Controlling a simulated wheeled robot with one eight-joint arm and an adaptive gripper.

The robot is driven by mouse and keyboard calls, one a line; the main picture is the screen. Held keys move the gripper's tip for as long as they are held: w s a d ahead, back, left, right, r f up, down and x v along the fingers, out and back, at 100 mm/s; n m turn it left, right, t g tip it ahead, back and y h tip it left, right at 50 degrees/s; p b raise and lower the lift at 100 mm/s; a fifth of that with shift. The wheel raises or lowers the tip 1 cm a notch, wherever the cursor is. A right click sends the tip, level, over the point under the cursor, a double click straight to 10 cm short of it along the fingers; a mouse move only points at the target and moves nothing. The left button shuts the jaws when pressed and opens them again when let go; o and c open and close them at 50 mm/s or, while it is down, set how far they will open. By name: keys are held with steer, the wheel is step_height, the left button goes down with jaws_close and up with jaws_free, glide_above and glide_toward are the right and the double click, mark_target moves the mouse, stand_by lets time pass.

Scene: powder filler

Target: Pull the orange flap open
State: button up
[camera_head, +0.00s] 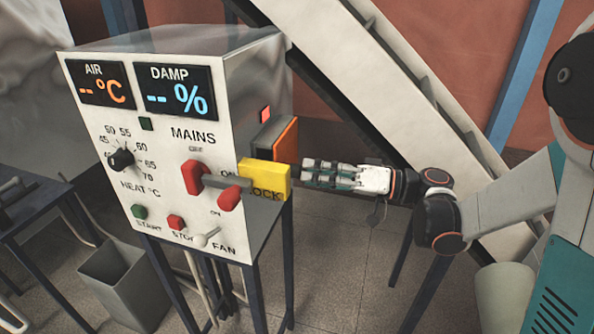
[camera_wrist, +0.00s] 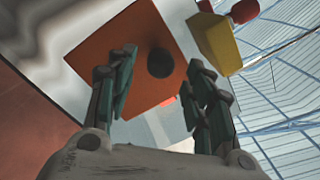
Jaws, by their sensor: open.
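The orange flap (camera_head: 286,146) is on the right side face of the grey control box (camera_head: 255,75), in a dark frame. In the wrist view the orange flap (camera_wrist: 103,50) is a tilted square with a dark round knob (camera_wrist: 160,63) on it. My gripper (camera_head: 306,172) is open and level, just right of the flap and pointing at it. In the wrist view its two fingers stand on either side of the knob, apart from each other. I cannot tell whether they touch it. Part of the flap is hidden behind the yellow block and the fingers.
A yellow lock block (camera_head: 268,176) sticks out from the front panel close to my fingers, next to the red mains switch (camera_head: 196,177). A sloping grey conveyor-like beam (camera_head: 400,90) stands behind my arm. A grey bin (camera_head: 125,285) stands on the floor at left.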

mark_target(297, 171)
steer(key=shift+x, duration=2.3)
jaws_close()
